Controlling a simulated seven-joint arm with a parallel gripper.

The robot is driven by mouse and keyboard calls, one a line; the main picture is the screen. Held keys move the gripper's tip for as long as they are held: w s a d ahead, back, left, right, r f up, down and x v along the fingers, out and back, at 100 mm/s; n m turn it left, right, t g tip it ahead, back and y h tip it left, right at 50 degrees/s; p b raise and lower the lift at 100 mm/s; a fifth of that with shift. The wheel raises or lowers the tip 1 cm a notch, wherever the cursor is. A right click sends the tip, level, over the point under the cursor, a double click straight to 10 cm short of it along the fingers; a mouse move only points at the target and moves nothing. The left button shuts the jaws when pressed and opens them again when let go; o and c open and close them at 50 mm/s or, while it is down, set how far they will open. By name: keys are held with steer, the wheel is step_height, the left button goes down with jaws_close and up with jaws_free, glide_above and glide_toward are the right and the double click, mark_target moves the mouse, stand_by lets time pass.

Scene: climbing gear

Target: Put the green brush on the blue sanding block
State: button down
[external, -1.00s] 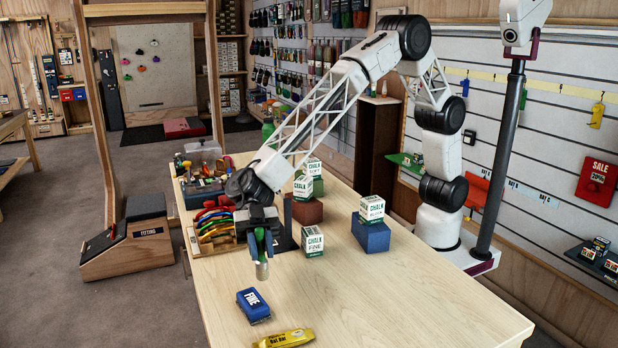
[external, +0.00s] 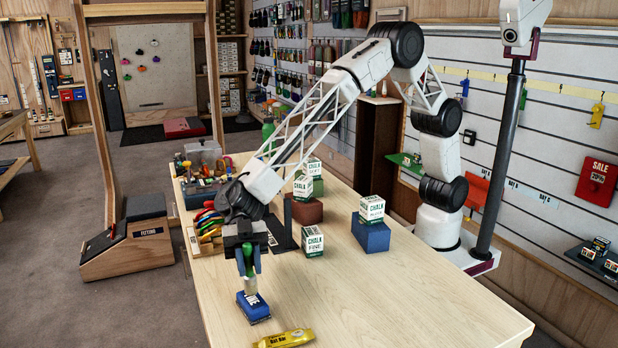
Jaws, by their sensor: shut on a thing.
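My gripper (external: 246,262) points down near the left edge of the table and is shut on the green brush (external: 249,285). The brush hangs upright, its green handle between the fingers and its pale lower end downward. The blue sanding block (external: 256,309), with a white label, lies on the table directly below. The brush's lower end overlaps the top of the block in the picture. I cannot tell whether it touches the block or is just above it.
A yellow bar (external: 285,339) lies in front of the block. Chalk boxes stand behind, one on the table (external: 312,241), one on a blue block (external: 371,236) and others near a brown block (external: 307,211). A rack of colourful gear (external: 207,227) is at the left edge. The right front table is clear.

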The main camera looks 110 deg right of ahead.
steer(key=shift+f, duration=0.75)
steer(key=shift+f, duration=0.1)
steer(key=c, duration=1)
jaws_free()
steer(key=v, duration=1.2)
